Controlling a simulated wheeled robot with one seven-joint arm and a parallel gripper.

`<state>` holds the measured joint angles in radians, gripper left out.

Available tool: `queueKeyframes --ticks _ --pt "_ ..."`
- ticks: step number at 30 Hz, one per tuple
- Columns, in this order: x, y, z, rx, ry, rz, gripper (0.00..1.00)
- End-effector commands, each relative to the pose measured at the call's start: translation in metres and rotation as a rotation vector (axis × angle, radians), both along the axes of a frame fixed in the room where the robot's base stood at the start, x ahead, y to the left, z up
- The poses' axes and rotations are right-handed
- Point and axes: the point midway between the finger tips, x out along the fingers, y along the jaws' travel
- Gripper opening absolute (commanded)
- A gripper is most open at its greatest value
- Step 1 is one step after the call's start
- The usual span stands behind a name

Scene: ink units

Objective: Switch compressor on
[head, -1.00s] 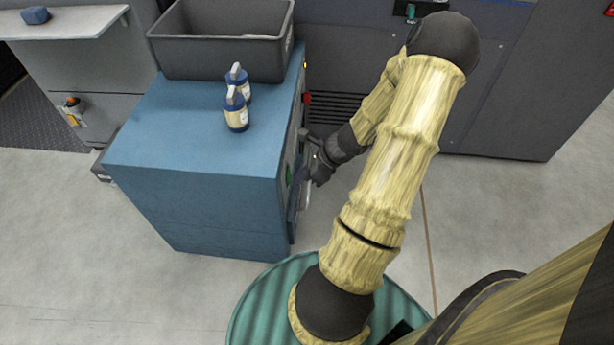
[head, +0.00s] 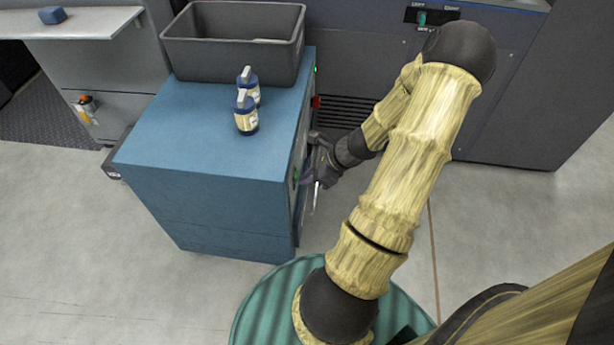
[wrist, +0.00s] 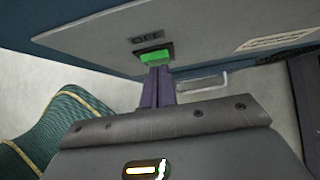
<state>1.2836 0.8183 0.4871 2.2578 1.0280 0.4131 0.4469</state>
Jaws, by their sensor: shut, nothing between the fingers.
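The compressor is a blue cabinet (head: 205,205), with its control panel (wrist: 210,30) on the right side, seen edge-on in the head view. In the wrist view a green lit switch (wrist: 155,57) sits in a dark frame beside an "OFF" label. My gripper (wrist: 159,70) is shut and empty, its purple fingertips right at the switch's lower edge. I cannot tell whether they touch it. In the head view my gripper (head: 304,178) is beside the panel. A small indicator light (head: 315,69) near the panel's far end glows green.
A grey bin (head: 235,45) and two blue-and-cream bottles (head: 246,112) stand on the cabinet top. A red part (head: 316,102) and a metal handle (wrist: 205,84) are on the panel side. A dark grey machine (head: 400,60) stands behind. Floor to the right is clear.

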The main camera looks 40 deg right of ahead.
Motion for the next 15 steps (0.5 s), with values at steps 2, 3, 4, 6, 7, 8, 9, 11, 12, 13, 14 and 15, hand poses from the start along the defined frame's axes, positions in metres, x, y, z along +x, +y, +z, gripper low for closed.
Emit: queueKeyframes --ticks 2,3,4,6,7,8,9,11,12,13,14,15 --pt "0.0011 0.001 0.0041 0.002 -0.003 0.002 0.0" --pt "0.0012 0.0011 0.0041 0.002 -0.003 0.002 0.0" --pt "0.0011 0.0012 0.004 0.002 -0.004 0.003 0.0" --pt "0.0012 0.0013 0.0036 0.002 -0.003 0.004 0.0" --pt "0.0013 0.0013 0.0035 0.002 -0.003 0.004 0.0" --pt "0.0013 0.0013 0.0035 0.002 -0.003 0.004 0.0" --pt "0.0013 0.0014 0.0035 0.003 -0.004 0.004 0.0" --pt "0.0013 0.0014 0.0036 0.003 -0.004 0.004 0.0" --pt "0.001 0.0011 0.0039 0.003 -0.004 0.004 0.0" --pt "0.0007 0.0006 0.0043 0.003 -0.004 0.004 0.0" --pt "0.0001 -0.0002 0.0048 0.003 -0.004 0.004 0.0" --pt "-0.001 -0.0018 0.0057 0.002 -0.003 0.004 0.0"
